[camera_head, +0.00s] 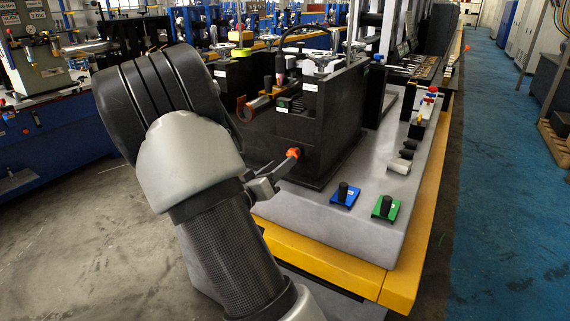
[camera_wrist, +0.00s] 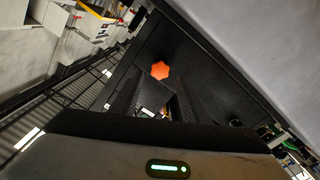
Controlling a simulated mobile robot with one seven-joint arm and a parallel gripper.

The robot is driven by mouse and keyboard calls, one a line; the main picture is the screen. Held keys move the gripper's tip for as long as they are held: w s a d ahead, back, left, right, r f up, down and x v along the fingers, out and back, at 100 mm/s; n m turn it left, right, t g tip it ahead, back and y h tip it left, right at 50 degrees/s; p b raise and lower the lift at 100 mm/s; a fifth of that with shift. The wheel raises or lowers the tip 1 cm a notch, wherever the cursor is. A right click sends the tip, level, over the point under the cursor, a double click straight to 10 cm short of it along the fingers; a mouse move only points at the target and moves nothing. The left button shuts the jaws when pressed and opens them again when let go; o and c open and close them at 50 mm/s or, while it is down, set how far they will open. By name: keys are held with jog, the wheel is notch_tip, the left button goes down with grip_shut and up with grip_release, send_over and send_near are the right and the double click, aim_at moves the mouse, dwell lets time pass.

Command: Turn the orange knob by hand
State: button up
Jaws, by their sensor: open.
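The orange knob (camera_head: 293,153) sticks out from the front of a black machine housing (camera_head: 330,120) in the head view. In the wrist view the lobed orange knob (camera_wrist: 160,70) is near the middle, facing the camera. My gripper (camera_head: 277,170) is open and points at the knob, with its fingertips close beside it. In the wrist view my gripper's dark fingers (camera_wrist: 153,86) lie just below the knob, with a gap between them. I cannot tell whether the fingertips touch the knob or reach around it.
A blue-based black knob (camera_head: 345,195) and a green-based black knob (camera_head: 385,208) sit on the grey machine bed, right of the housing. A yellow edge (camera_head: 330,262) runs along the bed's front. Open floor lies left, and a blue walkway (camera_head: 510,180) right.

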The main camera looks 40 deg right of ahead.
jog(key=b+x, duration=0.1)
jog(key=x, duration=0.3)
jog(key=shift+d+f, duration=0.1)
jog(key=shift+d, duration=0.05)
jog(key=shift+w, duration=0.1)
jog(key=shift+c, duration=0.4)
jog(key=c, duration=0.7)
jog(key=shift+c, duration=0.2)
